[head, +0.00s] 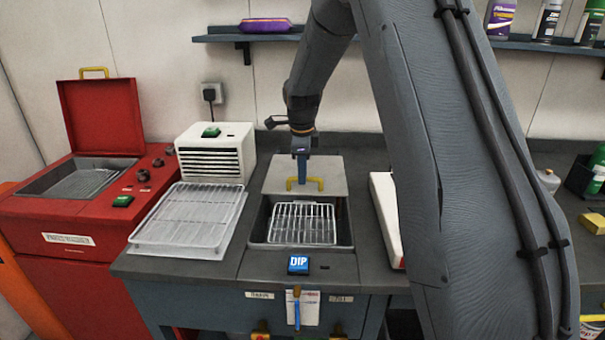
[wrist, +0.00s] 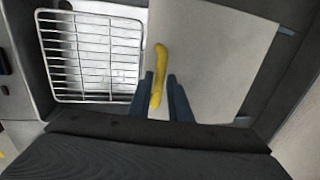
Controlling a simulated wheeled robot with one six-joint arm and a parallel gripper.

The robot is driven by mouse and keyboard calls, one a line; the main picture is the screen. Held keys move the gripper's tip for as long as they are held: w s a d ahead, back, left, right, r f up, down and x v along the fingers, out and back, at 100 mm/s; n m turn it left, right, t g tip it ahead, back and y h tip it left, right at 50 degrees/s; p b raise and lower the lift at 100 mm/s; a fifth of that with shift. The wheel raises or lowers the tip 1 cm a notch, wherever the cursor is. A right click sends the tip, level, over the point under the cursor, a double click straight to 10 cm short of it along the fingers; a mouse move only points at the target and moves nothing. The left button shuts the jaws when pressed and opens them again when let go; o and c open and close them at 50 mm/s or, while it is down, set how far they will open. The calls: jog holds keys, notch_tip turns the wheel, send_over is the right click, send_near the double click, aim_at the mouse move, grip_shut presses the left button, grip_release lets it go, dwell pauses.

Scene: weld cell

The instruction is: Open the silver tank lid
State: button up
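The silver tank lid (head: 275,178) is a flat grey plate with a yellow bar handle (head: 289,184). It is at the back of the dip tank (head: 343,232), away from the front of the opening. Its exact tilt is hard to tell. My gripper (head: 302,180) reaches down to the handle. In the wrist view, the lid (wrist: 205,60) lies beside the opening, and the blue fingers of my gripper (wrist: 161,82) are on both sides of the handle (wrist: 160,62), closely flanking it. The open part of the tank shows a wire basket (wrist: 90,60).
A wire rack (head: 190,215) on a pale tray and a white vented box (head: 215,150) stand left of the tank. A red machine (head: 75,215) with its lid up is farther left. A white and red item (head: 385,215) lies close on the right, and a shelf (head: 260,37) hangs behind.

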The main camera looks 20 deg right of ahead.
jog(key=shift+o, duration=1.2)
jog(key=shift+d, duration=0.1)
notch_tip(320, 180, up, 8)
jog(key=s+b, duration=0.1)
jog(key=shift+s+a+f+b, duration=0.2)
jog(key=shift+a+b, duration=0.1)
jog(key=shift+b, duration=0.05)
jog(key=shift+a, duration=0.1)
